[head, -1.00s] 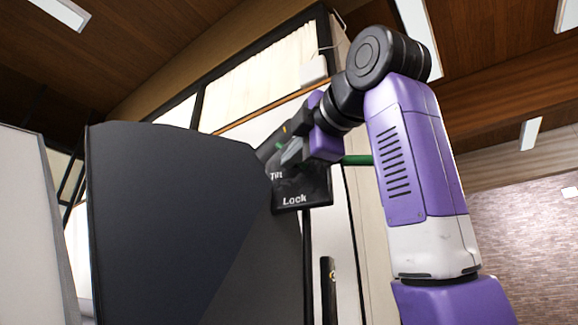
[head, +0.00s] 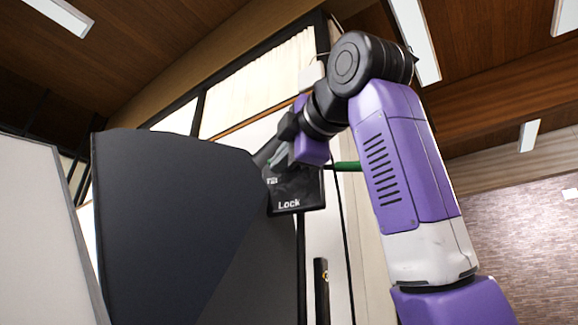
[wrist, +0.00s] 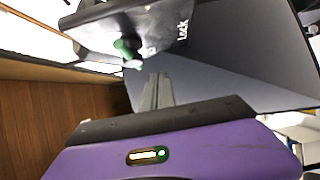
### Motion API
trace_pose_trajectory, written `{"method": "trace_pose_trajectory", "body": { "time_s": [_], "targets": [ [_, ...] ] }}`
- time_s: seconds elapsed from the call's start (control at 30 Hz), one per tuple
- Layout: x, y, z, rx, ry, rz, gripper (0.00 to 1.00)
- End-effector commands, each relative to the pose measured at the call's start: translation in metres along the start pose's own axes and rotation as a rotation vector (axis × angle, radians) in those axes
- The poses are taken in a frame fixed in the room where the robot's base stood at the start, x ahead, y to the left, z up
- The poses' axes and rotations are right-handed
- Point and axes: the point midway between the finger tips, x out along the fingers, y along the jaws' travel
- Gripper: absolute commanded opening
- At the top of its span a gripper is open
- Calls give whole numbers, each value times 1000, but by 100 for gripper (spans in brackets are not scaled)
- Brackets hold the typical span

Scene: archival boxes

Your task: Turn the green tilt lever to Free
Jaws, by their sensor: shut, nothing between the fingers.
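The green tilt lever (head: 347,166) sticks out to the right of a dark plate (head: 297,190) marked "Tilt" and "Lock" in the head view. In the wrist view the lever's green part (wrist: 128,47) shows on the plate (wrist: 155,25), near the word "Lock". My gripper (head: 277,158) is in front of the plate's upper part, partly hidden by my own wrist. In the wrist view its fingers (wrist: 157,88) are together and empty, a little away from the lever. The "Free" marking is not readable in either view.
A large dark curved panel (head: 190,220) stands left of the plate, close to my gripper. A pale panel (head: 40,230) is at the far left. A dark upright handle (head: 321,290) is below the plate. Open room lies to the right.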

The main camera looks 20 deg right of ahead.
Motion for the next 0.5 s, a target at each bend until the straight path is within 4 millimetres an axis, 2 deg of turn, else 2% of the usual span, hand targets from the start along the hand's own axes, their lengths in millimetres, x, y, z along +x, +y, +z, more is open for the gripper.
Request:
{"method": "trace_pose_trajectory", "body": {
  "time_s": [0.3, 0.5],
  "targets": [
    [-18, 40, -25, -1, 0, -2, 0],
    [-26, 58, -36, 0, 0, -3, 0]
  ]
}}
